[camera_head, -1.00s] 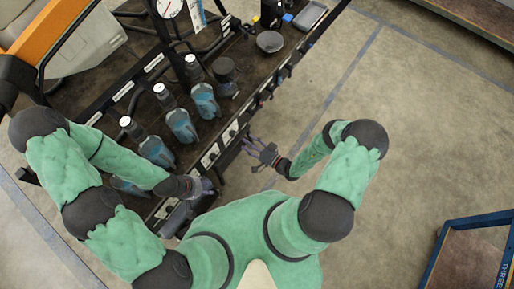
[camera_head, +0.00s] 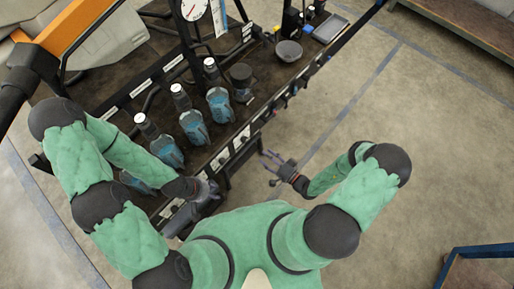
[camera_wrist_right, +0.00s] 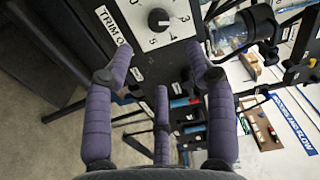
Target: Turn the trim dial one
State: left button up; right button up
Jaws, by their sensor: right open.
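The trim dial (camera_wrist_right: 158,18) is a black round knob with a white pointer mark on a white plate with numbers, at the top of the right wrist view. A label reading "TRIM O" (camera_wrist_right: 113,25) is beside it, its end hidden by a finger. My right gripper (camera_wrist_right: 162,62) is open and empty, its purple fingers spread below and to either side of the dial, with the dial apart from the fingertips. In the head view my right gripper (camera_head: 270,160) is just off the rack's front rail. My left gripper (camera_head: 207,188) is at the rack's near end; its fingers are unclear.
The rack (camera_head: 222,160) carries several blue-filled bottles (camera_head: 219,106), a dark jar (camera_head: 240,75), a grey bowl (camera_head: 288,51) and a round gauge (camera_head: 193,8). Open floor (camera_head: 350,110) lies right of the rack. A blue-edged frame (camera_head: 465,258) is at lower right.

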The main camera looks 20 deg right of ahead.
aim_at(247, 140)
jog(key=shift+w+a+r+m+b, duration=0.1)
jog(key=shift+w+a+m+b, duration=1.25)
jog(key=shift+m, duration=2.15)
jog(key=shift+w+a+r+m+b, duration=0.1)
jog(key=shift+w+a+m+b, duration=1.25)
jog(key=shift+m, duration=2.15)
jog(key=shift+w+a+m+b, duration=0.8)
jog(key=shift+w+m+b, duration=1.1)
jog(key=shift+m, duration=1.6)
jog(key=shift+w+p, duration=0.3)
jog(key=c, duration=1.1)
